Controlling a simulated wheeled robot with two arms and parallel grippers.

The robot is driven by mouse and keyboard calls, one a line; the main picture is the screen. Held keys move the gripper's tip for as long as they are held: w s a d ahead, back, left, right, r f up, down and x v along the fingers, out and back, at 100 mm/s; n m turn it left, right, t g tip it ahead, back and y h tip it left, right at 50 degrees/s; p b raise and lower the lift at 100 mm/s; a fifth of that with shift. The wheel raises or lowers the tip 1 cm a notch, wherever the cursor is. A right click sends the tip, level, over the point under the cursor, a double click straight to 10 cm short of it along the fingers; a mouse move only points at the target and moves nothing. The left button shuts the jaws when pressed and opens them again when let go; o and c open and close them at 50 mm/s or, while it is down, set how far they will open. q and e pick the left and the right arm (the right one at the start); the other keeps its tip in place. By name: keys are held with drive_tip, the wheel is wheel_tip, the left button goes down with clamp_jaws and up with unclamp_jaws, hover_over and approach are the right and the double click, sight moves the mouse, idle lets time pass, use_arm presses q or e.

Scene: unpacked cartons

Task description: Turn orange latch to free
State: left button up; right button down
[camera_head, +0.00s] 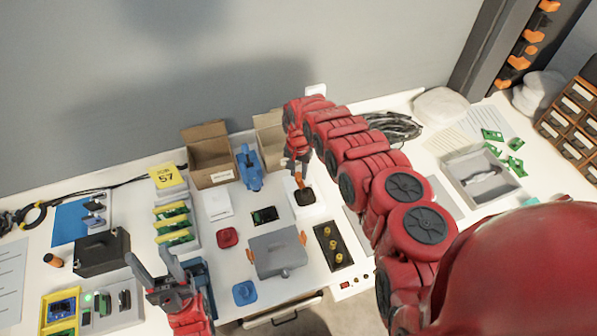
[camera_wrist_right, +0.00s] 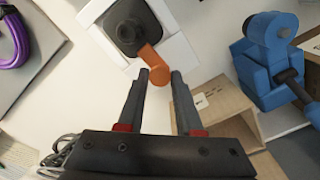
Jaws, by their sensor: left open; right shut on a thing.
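The orange latch (camera_wrist_right: 154,64) is a short lever on a dark round-cornered base (camera_wrist_right: 128,27) on a white plate (camera_wrist_right: 176,22). In the head view the latch (camera_head: 299,181) sits just below my right gripper (camera_head: 297,172), at the back middle of the table. My right gripper's fingers (camera_wrist_right: 160,75) are shut on the orange latch's end, seen between their tips in the wrist view. My left gripper (camera_head: 150,257) is open and empty at the front left, its two grey fingers apart.
A grey box (camera_head: 277,254) with orange side clips stands at front middle. A black block with brass knobs (camera_head: 328,244) lies right of it. A blue clamp-like tool (camera_head: 248,167) and an open carton (camera_head: 208,153) stand left of the latch. My right arm crosses the table's right half.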

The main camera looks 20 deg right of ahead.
drive_tip(key=shift+f+n+b, duration=0.1)
drive_tip(key=shift+n+b, duration=0.45)
drive_tip(key=shift+n, duration=0.55)
drive_tip(key=n+b, duration=0.1)
drive_tip(key=n, duration=0.1)
drive_tip(key=shift+n, duration=0.4)
drive_tip(key=n+b, duration=0.1)
drive_tip(key=n, duration=0.2)
drive_tip(key=shift+n, duration=0.3)
drive_tip(key=n+b, duration=0.1)
drive_tip(key=n, duration=0.3)
drive_tip(key=shift+n, duration=0.3)
drive_tip(key=shift+n+b, duration=0.3)
drive_tip(key=shift+n, duration=1.5)
drive_tip(key=c, duration=0.6)
unclamp_jaws()
